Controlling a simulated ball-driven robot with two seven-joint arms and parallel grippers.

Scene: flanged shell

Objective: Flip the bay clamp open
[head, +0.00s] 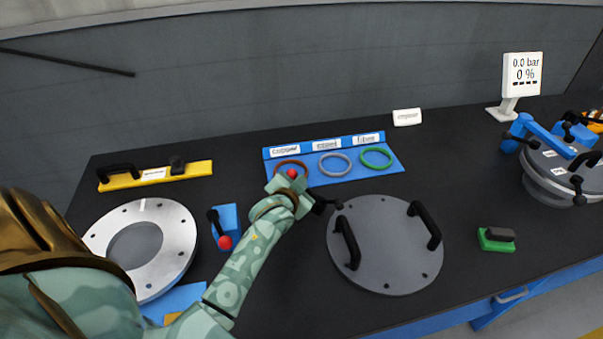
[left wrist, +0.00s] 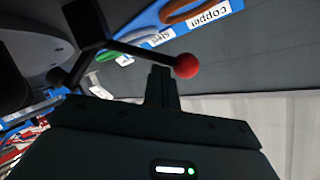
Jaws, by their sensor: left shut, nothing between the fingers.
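A clamp shows beside the dark grey round lid (head: 385,245). Its black arm (head: 319,203) reaches right to the lid's edge, and its red ball knob (head: 292,173) sits just above my left gripper (head: 284,184). My gripper and wrist hide its base in the head view. In the left wrist view the shut, empty fingers (left wrist: 162,85) are close beside the red knob (left wrist: 187,65) and its black rod (left wrist: 140,50). I cannot tell whether they touch. A similar clamp with a blue base (head: 228,214) and red knob (head: 225,242) stands near the silver ring flange (head: 178,240).
A blue tray (head: 385,148) with brown, grey and green rings lies behind the gripper. A yellow bar (head: 145,174) lies at the back left. A green block (head: 496,240), a gauge display (head: 522,75) and a clamped vessel (head: 560,175) stand right. Dark table between them is clear.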

